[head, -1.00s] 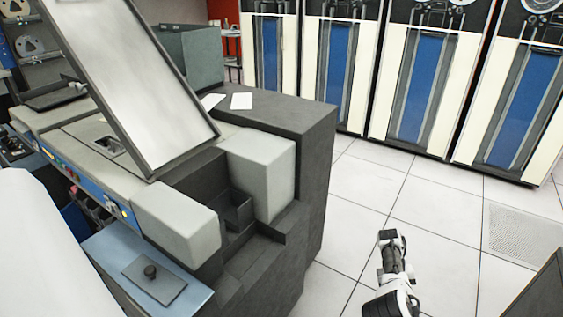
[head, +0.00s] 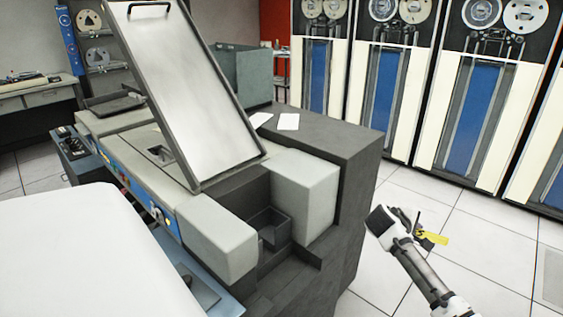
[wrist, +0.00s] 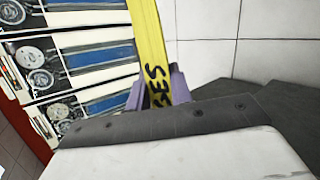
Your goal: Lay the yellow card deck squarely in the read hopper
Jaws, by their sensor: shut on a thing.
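The yellow card deck (head: 434,237) shows at my gripper (head: 418,229), to the right of the card machine. In the wrist view the deck (wrist: 151,50) is a yellow slab with dark lettering, upright in the picture, and my gripper (wrist: 160,90) is shut on it, with purple-grey fingers beside it. My gripper holds it above the floor, apart from the machine. A dark stepped recess (head: 268,226) between two light grey housings looks like the read hopper. It appears empty; its floor is partly hidden.
A large tilted panel (head: 190,90) stands over the machine's left part. Two white cards (head: 288,122) lie on its dark top, near a grey-green bin (head: 247,75). A right grey housing (head: 303,190) stands between the recess and my arm. Tape cabinets (head: 480,100) line the back.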

